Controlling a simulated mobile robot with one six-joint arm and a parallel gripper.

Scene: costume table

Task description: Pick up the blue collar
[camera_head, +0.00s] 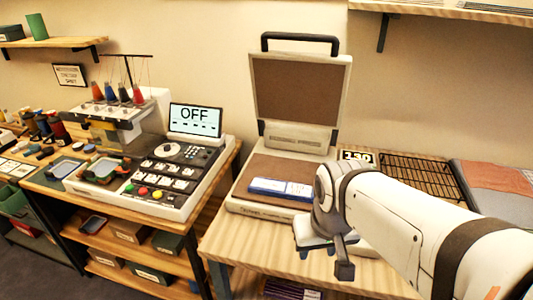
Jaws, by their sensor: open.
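A flat blue item with white bands (281,188), which looks like the blue collar, lies on the brown lower pad of the open press (278,211). My gripper (324,260) hangs in front of the press, to the right of and nearer than the blue item. It points down over the front of the wooden table. Its dark fingertips are apart and I see nothing held between them. My wrist stands close to the right end of the blue item in the picture and may cover a little of it.
The press lid (302,88) stands raised behind the pad. A black wire rack (420,174) and folded grey and brown cloth (497,189) lie on the right. An embroidery machine (150,178) with an "OFF" screen stands on the left table. The table front (255,240) left of my gripper is bare.

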